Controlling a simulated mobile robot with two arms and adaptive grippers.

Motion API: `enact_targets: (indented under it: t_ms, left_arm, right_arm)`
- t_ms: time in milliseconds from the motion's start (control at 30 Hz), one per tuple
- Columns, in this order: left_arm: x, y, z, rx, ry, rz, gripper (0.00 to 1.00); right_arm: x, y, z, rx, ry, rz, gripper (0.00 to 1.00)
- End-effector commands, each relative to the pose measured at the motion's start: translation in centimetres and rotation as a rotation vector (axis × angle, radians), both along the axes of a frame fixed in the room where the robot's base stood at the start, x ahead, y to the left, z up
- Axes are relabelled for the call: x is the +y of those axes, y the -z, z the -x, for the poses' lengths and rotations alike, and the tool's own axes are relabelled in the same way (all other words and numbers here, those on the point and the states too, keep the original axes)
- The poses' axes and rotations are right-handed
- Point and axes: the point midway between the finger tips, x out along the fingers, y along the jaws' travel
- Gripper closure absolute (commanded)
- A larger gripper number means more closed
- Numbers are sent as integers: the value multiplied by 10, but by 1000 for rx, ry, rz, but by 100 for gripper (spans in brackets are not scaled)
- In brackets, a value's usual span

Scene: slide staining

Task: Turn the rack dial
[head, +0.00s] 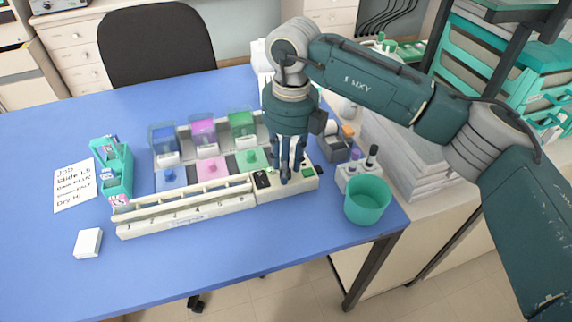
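The long cream rack (185,215) lies across the front of the blue table, with a row of numbers along its front face. At its right end is a control block (300,184) with a black part (262,180) and a small green part. My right gripper (286,177) points straight down over this block, its fingertips at or just above its top. The fingers hide part of the block, and I cannot make out the dial or whether they touch it. Whether they are closed on anything is unclear. My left gripper is not in view.
Behind the rack stand blue, pink and green staining stations (205,135). A teal cup (367,200) and a white holder with dark-topped bottles (357,175) stand close to the right. A teal caddy (115,168), a note (75,185) and a white box (88,243) are left. The front-left table is clear.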

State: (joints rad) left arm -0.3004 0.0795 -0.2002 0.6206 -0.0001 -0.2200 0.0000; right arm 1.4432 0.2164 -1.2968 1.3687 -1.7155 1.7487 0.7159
Motion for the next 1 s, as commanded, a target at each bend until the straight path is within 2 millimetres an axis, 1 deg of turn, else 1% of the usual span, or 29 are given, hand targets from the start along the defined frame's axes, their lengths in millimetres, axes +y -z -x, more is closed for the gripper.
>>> enact_targets:
  t_ms: [233,367,467,700,800,900,1000]
  left_arm:
    - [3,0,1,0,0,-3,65]
    - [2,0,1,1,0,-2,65]
    - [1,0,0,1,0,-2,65]
    - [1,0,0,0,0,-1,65]
    - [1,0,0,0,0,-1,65]
    - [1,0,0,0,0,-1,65]
    - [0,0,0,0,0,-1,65]
  right_arm:
    - [0,1,1,4,-2,2,71]
    - [0,-10,1,2,-2,2,71]
    - [-1,-27,0,1,-2,2,71]
    - [-3,-79,-1,0,-1,1,71]
    - [-4,-96,-1,1,0,1,71]
    - [-5,-109,-1,1,0,1,71]
    - [-6,-116,-1,3,0,1,71]
